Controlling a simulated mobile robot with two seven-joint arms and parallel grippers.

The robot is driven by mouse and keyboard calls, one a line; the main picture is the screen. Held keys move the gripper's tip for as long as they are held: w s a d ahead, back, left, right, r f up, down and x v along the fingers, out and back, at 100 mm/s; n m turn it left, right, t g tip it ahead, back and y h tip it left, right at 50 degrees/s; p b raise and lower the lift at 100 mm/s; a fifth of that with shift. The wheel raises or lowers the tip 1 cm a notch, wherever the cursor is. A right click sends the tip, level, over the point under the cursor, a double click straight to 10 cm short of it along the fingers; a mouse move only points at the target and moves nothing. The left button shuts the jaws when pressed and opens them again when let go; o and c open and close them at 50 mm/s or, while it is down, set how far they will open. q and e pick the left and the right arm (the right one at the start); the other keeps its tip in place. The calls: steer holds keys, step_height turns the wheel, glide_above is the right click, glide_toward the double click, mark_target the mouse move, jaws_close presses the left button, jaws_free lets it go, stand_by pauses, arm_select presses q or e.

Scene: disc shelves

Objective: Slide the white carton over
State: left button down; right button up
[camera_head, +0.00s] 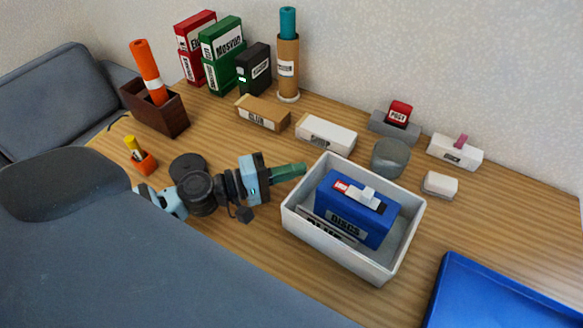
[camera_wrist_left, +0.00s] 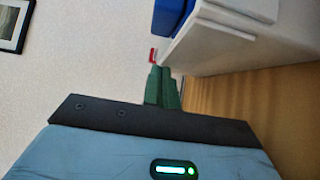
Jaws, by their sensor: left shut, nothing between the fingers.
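The white carton (camera_head: 297,222) is an open-topped box standing on the wooden desk right of centre in the head view. A blue disc box (camera_head: 352,212) with a white handle sits upright inside it. My left gripper (camera_head: 304,168) has green fingers, shut and empty, pointing right at the carton's far left corner. In the left wrist view the green fingertips (camera_wrist_left: 162,72) lie close to the white carton (camera_wrist_left: 222,42); I cannot tell whether they touch it. My right gripper is not in view.
A grey cup (camera_head: 391,158) and a white block (camera_head: 440,185) stand behind and right of the carton. White label boxes (camera_head: 326,133) are behind it. A blue tray (camera_head: 490,295) lies at the front right. Bare desk (camera_head: 430,225) lies between carton and tray.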

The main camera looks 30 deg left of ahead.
mark_target(319, 197)
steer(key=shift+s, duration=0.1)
arm_select(q)
steer(key=s+d, duration=0.1)
steer(key=d, duration=0.1)
steer(key=s+d+p, duration=0.1)
steer(key=d, duration=0.1)
steer(key=s+d+p, duration=0.1)
steer(key=d, duration=0.1)
steer(key=shift+s+d+r, duration=0.15)
steer(key=shift+s+d, duration=0.05)
steer(key=shift+s, duration=0.1)
steer(key=shift+s+d, duration=0.1)
steer(key=shift+d, duration=0.1)
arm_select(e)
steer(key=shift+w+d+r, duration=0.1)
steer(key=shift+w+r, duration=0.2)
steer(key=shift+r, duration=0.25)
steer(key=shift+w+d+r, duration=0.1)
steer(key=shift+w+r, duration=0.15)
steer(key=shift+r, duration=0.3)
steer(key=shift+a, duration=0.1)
